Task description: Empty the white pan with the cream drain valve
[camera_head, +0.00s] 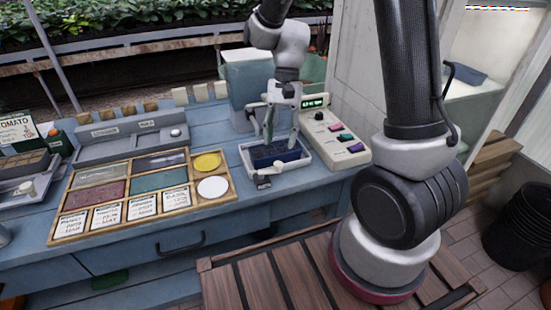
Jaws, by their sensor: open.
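The white pan (246,157) stands on the blue bench, and a dark blue tray or block (276,154) sits inside it. A small dark grey fitting (263,182) is at the pan's front left edge; I cannot tell whether it is the valve, and no cream-coloured valve is clearly visible. My gripper (281,138) is open and points down over the pan, with its fingers apart above the dark blue insert. I cannot tell whether the fingertips touch it. Any liquid in the pan is too small to make out.
A control box (335,138) with coloured buttons stands close to the right of the pan. A wooden tray (142,164) with coloured panels and cards lies to the left. A translucent bin (247,82) stands behind. The bench's front edge is close to the pan.

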